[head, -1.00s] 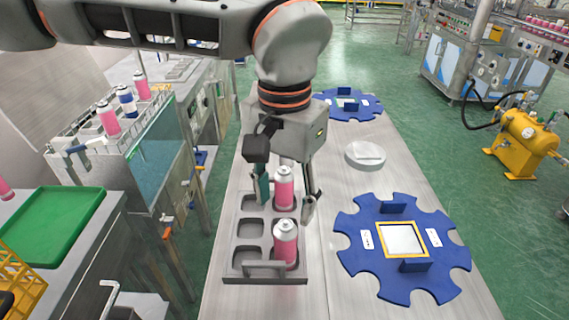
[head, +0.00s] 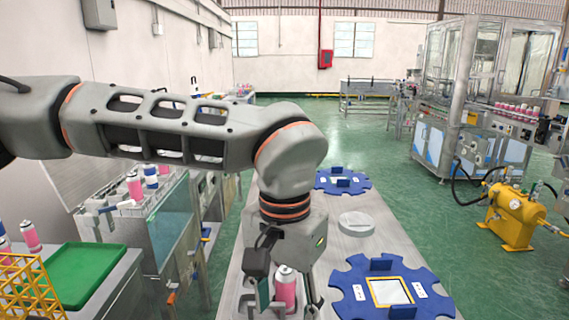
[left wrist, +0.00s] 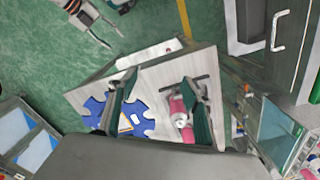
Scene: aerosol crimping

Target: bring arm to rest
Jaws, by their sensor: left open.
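My left gripper (head: 288,298) hangs over the long steel table (head: 235,255) in the head view, with its fingers apart. A pink can with a metal top (head: 286,284) shows between the fingers in that view; whether they touch it is unclear. In the left wrist view the spread fingers (left wrist: 160,100) point at the table, and pink cans (left wrist: 180,112) stand beside one finger, partly covered by it. The steel can tray is mostly below the head view's edge.
A blue notched disc (head: 345,300) lies right of my left gripper, with a round pale disc (head: 356,223) and another blue disc (head: 342,181) farther back. A green tray (head: 85,272) and yellow rack (head: 28,290) are at left. A yellow pump (head: 512,213) stands at right.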

